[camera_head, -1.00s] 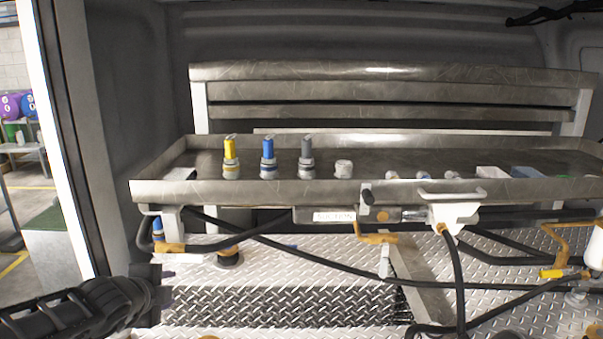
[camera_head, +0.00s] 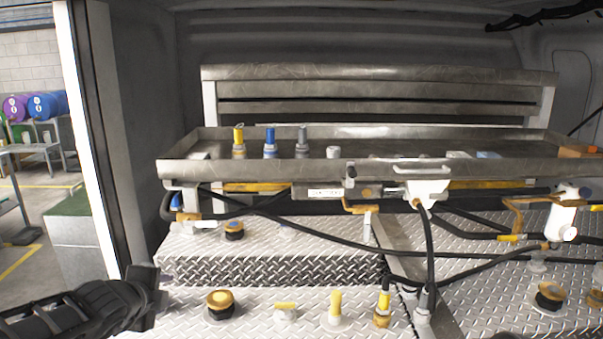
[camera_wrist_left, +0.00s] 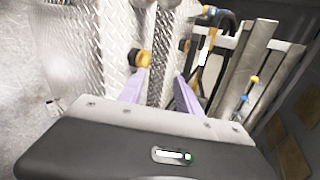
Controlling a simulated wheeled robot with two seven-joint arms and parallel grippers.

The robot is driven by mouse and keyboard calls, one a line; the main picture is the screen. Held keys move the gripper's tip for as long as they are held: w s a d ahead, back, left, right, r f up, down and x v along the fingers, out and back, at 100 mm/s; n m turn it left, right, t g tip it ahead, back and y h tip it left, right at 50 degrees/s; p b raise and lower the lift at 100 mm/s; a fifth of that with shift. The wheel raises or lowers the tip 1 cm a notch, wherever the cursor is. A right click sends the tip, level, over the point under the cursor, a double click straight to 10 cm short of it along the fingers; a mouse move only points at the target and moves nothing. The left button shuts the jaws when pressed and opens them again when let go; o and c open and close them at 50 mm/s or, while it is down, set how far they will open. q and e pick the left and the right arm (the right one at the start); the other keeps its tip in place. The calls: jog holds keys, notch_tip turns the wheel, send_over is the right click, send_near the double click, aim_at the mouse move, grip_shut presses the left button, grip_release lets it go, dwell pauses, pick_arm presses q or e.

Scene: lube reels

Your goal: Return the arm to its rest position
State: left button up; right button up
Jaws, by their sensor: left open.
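My left arm comes in at the lower left of the head view, and its dark gripper (camera_head: 150,297) sits left of the diamond-plate deck (camera_head: 270,270). In the left wrist view the gripper's two pale purple fingers (camera_wrist_left: 160,88) stand apart with nothing between them. The diamond plate and a yellow-and-black cap (camera_wrist_left: 142,59) lie beyond the fingers. My right gripper does not show.
A metal tray (camera_head: 240,174) holds yellow, blue and grey-topped fittings (camera_head: 270,143). Black hoses (camera_head: 431,250) hang and cross below it. Caps and fittings (camera_head: 220,304) stand on the deck. A doorway at left shows drums (camera_head: 42,105) and a floor.

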pick_arm(q)
jog(key=s+d+f+n+g, duration=0.1)
jog(key=s+d+f+n, duration=0.15)
jog(key=f+n, duration=0.75)
jog(key=s+d+f+n+g, duration=0.25)
jog(key=f+n, duration=0.55)
jog(key=n, duration=0.5)
jog(key=s+d+f+n+g, duration=0.1)
jog(key=s+d+f+n, duration=0.15)
jog(key=f+n, duration=0.75)
jog(key=s+d+f+m+g+h, duration=0.1)
jog(key=s+d+f+m, duration=0.3)
jog(key=s, duration=0.4)
jog(key=s+d+f+m+g+h, duration=0.2)
jog(key=s+d+f+m+g, duration=0.1)
jog(key=s+f, duration=0.4)
jog(key=s+d+f+m+g+h, duration=0.1)
jog(key=s+d+f+m+g, duration=0.1)
jog(key=s+d+f+m, duration=0.3)
jog(key=s+d+f, duration=0.1)
jog(key=s+d, duration=0.1)
jog(key=s, duration=0.2)
jog(key=shift+s, duration=0.2)
